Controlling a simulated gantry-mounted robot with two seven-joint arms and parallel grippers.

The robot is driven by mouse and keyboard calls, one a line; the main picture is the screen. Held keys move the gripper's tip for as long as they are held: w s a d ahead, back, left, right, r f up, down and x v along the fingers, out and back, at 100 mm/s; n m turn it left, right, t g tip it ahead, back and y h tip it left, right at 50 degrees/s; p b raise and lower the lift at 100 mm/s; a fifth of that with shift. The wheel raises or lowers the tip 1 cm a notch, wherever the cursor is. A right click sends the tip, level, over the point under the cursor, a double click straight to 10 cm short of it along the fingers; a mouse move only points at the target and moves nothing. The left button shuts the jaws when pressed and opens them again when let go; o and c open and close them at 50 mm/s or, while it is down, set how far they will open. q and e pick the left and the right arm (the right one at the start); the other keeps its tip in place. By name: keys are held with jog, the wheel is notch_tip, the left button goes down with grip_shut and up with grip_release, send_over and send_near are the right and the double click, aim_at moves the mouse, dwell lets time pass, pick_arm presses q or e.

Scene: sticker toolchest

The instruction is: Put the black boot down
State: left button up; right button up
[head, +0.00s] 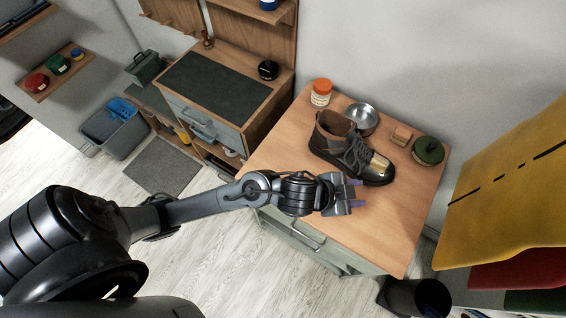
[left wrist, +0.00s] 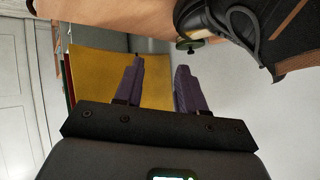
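The black boot (head: 339,150), with a brown collar, grey upper and a yellowish patch on its toe, stands upright on the wooden top of the cabinet (head: 393,219). Part of the boot (left wrist: 232,25) shows at the top right of the left wrist view. My left gripper (head: 358,193) is at the front of the boot, low near the cabinet top, with a gap to the boot. Its two purple fingers (left wrist: 160,85) are apart with nothing between them. My right gripper is in neither view.
An orange-lidded jar (head: 321,92), a metal bowl (head: 363,118), a small wooden block (head: 401,134) and a dark green round tin (head: 428,151) stand behind the boot. The cabinet top's right front part is clear. A yellow sheet (head: 510,190) hangs at the right.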

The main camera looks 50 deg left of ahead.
pick_arm(q)
jog(key=s+a+f+n+g+y, duration=0.1)
jog(key=s+a+f, duration=0.1)
jog(key=s+a, duration=0.1)
jog(key=s+a+f+n+g+y, duration=0.1)
jog(key=s+a+f+n, duration=0.1)
jog(key=s+a, duration=0.1)
jog(key=s+a+f+n+g+y, duration=0.1)
jog(key=s+a+f+n, duration=0.1)
jog(key=s+a, duration=0.1)
jog(key=shift+s+a+f+y, duration=0.1)
jog(key=shift+s+a+y, duration=0.25)
jog(key=shift+a+y, duration=0.05)
jog(key=o, duration=0.4)
jog(key=s+a+f+g, duration=0.1)
jog(key=s, duration=0.1)
jog(key=s+a+f+n+g, duration=0.1)
jog(key=s+a, duration=0.1)
jog(key=s, duration=0.1)
jog(key=s+a+n+g+y, duration=0.1)
jog(key=s+a, duration=0.1)
jog(key=s, duration=0.1)
jog(key=shift+f, duration=0.4)
jog(key=o, duration=0.5)
jog(key=shift+s, duration=0.2)
jog(key=shift+o, duration=0.7)
jog(key=shift+w, duration=0.1)
